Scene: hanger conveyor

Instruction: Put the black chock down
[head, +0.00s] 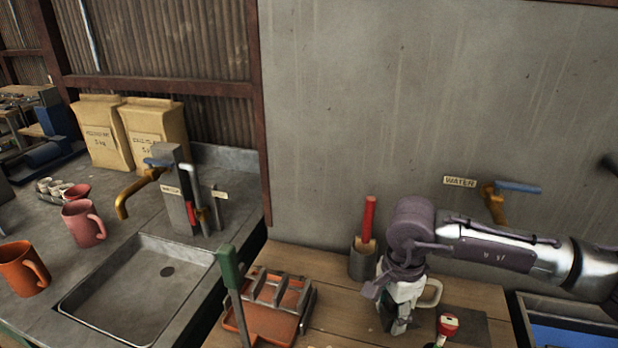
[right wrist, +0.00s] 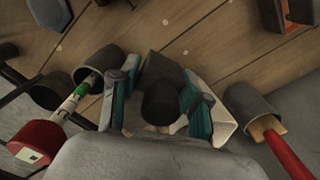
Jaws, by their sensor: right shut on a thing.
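My right gripper (head: 396,318) points down over the wooden bench, just in front of the wall. In the right wrist view its two teal-padded fingers (right wrist: 160,88) are shut on the black chock (right wrist: 163,75), a dark blocky piece between them. In the head view the gripper and wrist mostly hide the chock. I cannot tell whether its underside touches the wood. My left gripper is in neither view.
A white mug (head: 431,292) stands close beside the gripper. A dark cup with a red-handled tool (head: 368,225) is left of it, and an orange rack (head: 270,315) farther left. A red-topped item (head: 447,325) is in front. A sink (head: 135,290) lies left.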

